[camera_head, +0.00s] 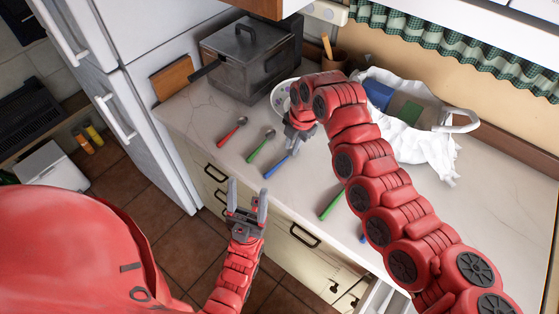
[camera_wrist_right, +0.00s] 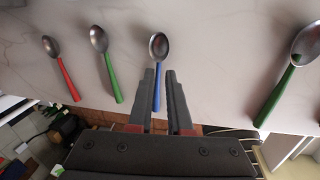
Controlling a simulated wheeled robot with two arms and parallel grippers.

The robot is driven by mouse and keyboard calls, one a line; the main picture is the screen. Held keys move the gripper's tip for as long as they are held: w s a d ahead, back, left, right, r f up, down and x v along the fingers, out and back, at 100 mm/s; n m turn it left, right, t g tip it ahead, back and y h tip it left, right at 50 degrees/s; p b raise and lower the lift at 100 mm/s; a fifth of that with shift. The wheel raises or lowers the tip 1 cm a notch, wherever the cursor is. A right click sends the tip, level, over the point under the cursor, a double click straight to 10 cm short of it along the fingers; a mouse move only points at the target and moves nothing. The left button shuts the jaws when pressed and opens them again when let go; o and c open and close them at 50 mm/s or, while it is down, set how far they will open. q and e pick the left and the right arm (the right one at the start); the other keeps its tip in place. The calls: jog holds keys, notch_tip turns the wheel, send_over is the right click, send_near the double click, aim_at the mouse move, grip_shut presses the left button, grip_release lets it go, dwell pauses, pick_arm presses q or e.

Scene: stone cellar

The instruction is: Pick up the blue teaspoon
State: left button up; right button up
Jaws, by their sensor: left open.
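The blue teaspoon (camera_head: 274,167) lies on the counter, its bowl end hidden by my right gripper in the head view. In the right wrist view the blue teaspoon (camera_wrist_right: 157,90) has its metal bowl beyond the fingertips, and its blue handle runs between the fingers, close to the left one. My right gripper (camera_wrist_right: 161,72) is open with a gap between its fingers; in the head view it is over the spoon (camera_head: 296,146). Whether it touches the spoon I cannot tell. My left gripper (camera_head: 247,192) is open and empty, in front of the counter edge.
A red spoon (camera_head: 232,133) and a green spoon (camera_head: 260,146) lie left of the blue teaspoon. A larger green spoon (camera_head: 331,204) lies to the right. A metal pot (camera_head: 250,65), a plate (camera_head: 281,95) and a white bag (camera_head: 425,145) stand behind.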

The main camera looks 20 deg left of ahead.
aim_at(287, 157)
jog(key=f+p, duration=0.1)
jog(key=a+f+p, duration=0.1)
jog(key=f, duration=0.1)
jog(key=shift+s+f, duration=0.1)
jog(key=shift+f, duration=0.15)
jog(key=shift+a+f, duration=0.1)
jog(key=shift+f, duration=0.4)
grip_shut()
